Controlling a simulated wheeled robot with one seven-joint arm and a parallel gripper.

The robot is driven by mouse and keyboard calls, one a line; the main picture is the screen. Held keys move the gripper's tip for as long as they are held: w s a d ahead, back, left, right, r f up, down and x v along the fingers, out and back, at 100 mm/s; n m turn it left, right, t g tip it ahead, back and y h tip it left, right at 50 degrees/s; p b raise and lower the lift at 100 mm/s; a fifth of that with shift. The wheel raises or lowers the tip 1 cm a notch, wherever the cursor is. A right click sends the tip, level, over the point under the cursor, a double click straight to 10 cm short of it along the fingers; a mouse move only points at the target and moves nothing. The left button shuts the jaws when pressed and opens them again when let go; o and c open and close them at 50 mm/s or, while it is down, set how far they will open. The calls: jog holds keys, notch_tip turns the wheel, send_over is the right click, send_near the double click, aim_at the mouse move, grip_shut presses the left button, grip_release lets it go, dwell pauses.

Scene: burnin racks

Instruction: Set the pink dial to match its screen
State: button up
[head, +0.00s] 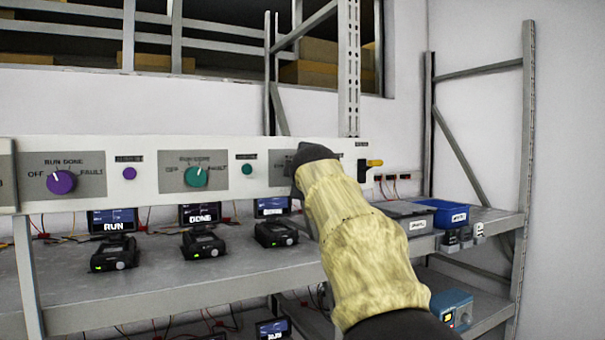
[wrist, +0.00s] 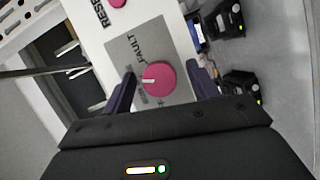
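The pink dial (wrist: 160,80) sits on a grey label plate (wrist: 170,42) in the wrist view. Its white pointer mark aims left in that picture; FAULT is readable nearby, the other labels are partly covered. My gripper (wrist: 160,74) is open, with one dark finger on each side of the dial and visible gaps. In the head view my gripper (head: 312,158) is in front of the panel and hides the pink dial. The screen (head: 272,206) nearest to it is lit, but its word is too small to read.
The white panel (head: 150,150) also carries a purple dial (head: 61,182) and a teal dial (head: 196,177). Screens below read RUN (head: 112,221) and DONE (head: 200,213). A yellow-handled switch (head: 372,163) is at the panel's right end. A blue bin (head: 450,213) stands on the shelf.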

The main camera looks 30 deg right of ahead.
jog(key=shift+s, duration=0.15)
jog(key=b+v, duration=0.6)
jog(key=v, duration=1.1)
jog(key=shift+a+b, duration=0.15)
jog(key=shift+b, duration=0.25)
